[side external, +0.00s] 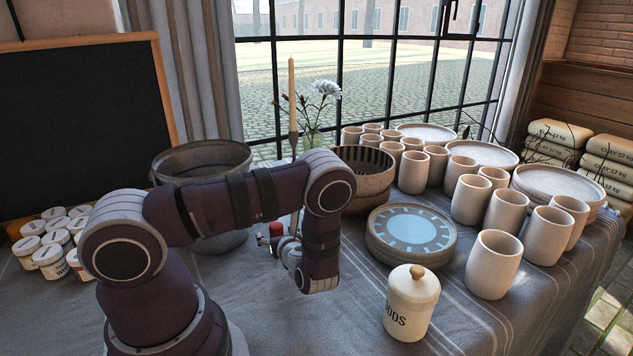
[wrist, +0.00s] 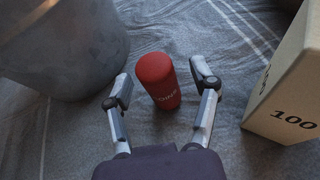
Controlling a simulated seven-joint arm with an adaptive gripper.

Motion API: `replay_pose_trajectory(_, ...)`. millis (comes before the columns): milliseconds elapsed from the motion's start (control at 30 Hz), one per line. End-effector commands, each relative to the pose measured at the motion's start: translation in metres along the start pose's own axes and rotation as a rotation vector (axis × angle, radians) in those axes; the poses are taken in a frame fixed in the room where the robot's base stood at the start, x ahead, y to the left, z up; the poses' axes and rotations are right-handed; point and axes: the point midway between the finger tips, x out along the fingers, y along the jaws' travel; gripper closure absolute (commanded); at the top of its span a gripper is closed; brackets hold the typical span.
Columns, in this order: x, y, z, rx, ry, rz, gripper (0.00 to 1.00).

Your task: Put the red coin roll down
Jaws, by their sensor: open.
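The red coin roll (wrist: 158,80) stands on the grey cloth in the wrist view, between the two spread fingers of my gripper (wrist: 163,92). My gripper is open, with a gap visible on each side of the roll. In the side external view, a red piece of the roll (side external: 276,229) shows by my gripper (side external: 281,243), low over the table. Its lower part is hidden there by my gripper.
A grey metal bucket (wrist: 65,45) stands close on the left in the wrist view. A pale box marked 100 (wrist: 287,85) stands close on the right. Stacked plates (side external: 411,235), a lidded jar (side external: 410,305) and several cups crowd the table's right side.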

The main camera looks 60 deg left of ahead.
Motion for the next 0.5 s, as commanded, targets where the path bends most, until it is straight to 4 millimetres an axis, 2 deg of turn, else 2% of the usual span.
replay_pose_trajectory(200,0.0015,-0.0002,-0.0001,0.000,0.000,-0.001,0.40)
replay_pose_trajectory(500,0.0012,-0.0002,-0.0002,0.000,0.001,0.000,0.79)
